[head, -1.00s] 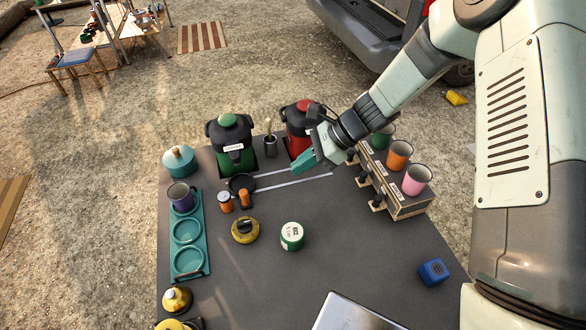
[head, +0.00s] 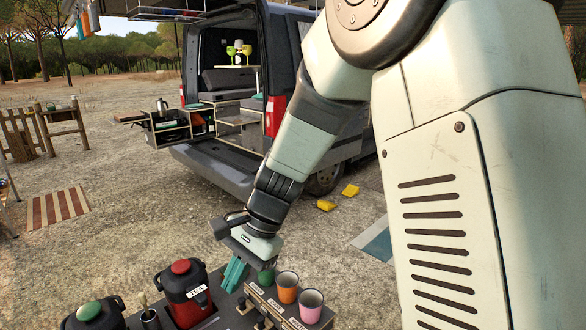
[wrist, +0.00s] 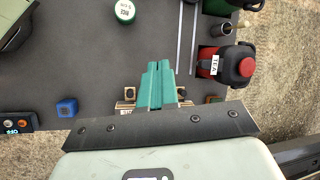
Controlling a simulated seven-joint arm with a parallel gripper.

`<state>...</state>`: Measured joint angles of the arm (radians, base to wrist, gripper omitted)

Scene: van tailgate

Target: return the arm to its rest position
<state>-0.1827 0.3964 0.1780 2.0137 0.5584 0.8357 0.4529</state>
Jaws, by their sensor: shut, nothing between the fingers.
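My gripper (head: 234,274) shows in the head view with its teal fingers together, pointing down. It is above the table, between the red urn and the mug rack, and holds nothing. In the wrist view my gripper (wrist: 158,82) also has its two teal fingers side by side with nothing between them. My arm reaches down to it from the upper right of the head view. Below the fingers in the wrist view, part of the wooden mug rack (wrist: 126,108) shows; the gripper body hides the rest.
The van (head: 225,150) is behind.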

